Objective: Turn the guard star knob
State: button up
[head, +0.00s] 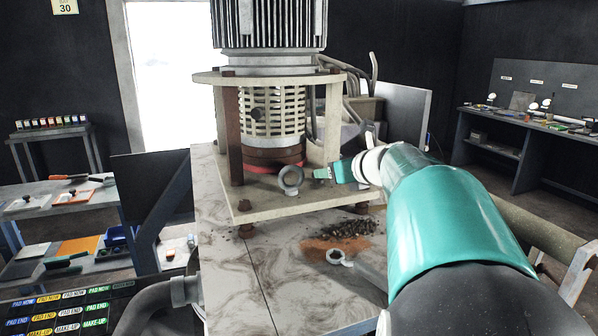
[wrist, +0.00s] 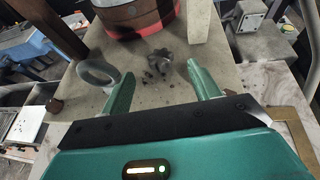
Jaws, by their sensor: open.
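The guard (head: 285,112) is a pale slotted cylinder below the finned motor.
A grey lifting eye (head: 291,179) stands on the lower plate (head: 300,203), close left of my fingers; it also shows in the wrist view (wrist: 98,75). Dark grit (head: 347,228) lies on the deck. Hoses run behind at right.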

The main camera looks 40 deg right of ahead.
jog(key=x, duration=0.6)
jog(key=shift+s+r, duration=0.1)
jog(key=shift+c, duration=1)
jog(key=c, duration=0.8)
jog(key=shift+o, duration=0.2)
jog(key=shift+d+n+y, duration=0.1)
jog(key=shift+n+y, duration=0.2)
jog(key=shift+n, duration=0.1)
jog(key=n+y, duration=0.1)
jog(key=y, duration=0.1)
jog(key=n+y, duration=0.2)
jog(key=d+n+y, duration=0.1)
jog(key=n+y, duration=0.1)
jog(key=shift+g, duration=0.3)
jog(key=n+g+y, duration=0.2)
jog(key=n+y, duration=0.2)
jog(key=shift+w+d+n+g+y, duration=0.2)
jog(key=shift+w+n+g+y, duration=0.1)
jog(key=shift+g, duration=0.1)
jog(key=shift+w+n+g+y, duration=0.1)
jog(key=shift+n+g+y, duration=1.15)
jog(key=shift+n, duration=0.25)
jog(key=shift+g, duration=0.25)
